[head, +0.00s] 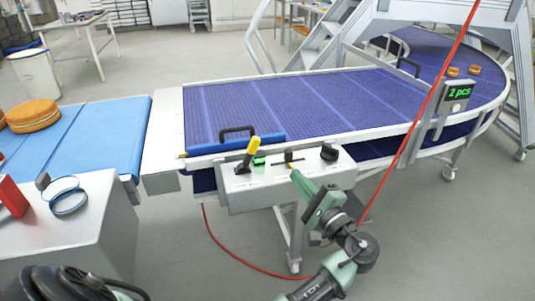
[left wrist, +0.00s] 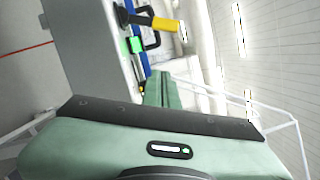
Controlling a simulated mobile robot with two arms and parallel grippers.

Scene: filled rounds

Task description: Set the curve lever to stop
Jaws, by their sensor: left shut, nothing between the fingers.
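A grey control box (head: 235,198) is fixed to the front of the blue curved conveyor (head: 290,105). On it are a lever with a yellow handle (head: 252,150), leaning up and right, a green lit indicator (head: 258,161), a small black lever or slider (head: 289,157) and a black knob (head: 329,152). I cannot read which is the curve lever. My left gripper (head: 295,174) is shut and empty, its tip just in front of the box below the small black lever. In the left wrist view, the yellow handle (left wrist: 165,24) and green indicator (left wrist: 135,45) lie beyond the shut fingers (left wrist: 161,90).
A display reading "2 pcs" (head: 459,92) stands at the conveyor's right, with round filled pieces (head: 473,69) beyond. A red cable (head: 420,115) hangs past the arm. A light blue belt (head: 105,125) carrying a round cake (head: 33,116) and a grey cabinet (head: 95,240) stand left.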

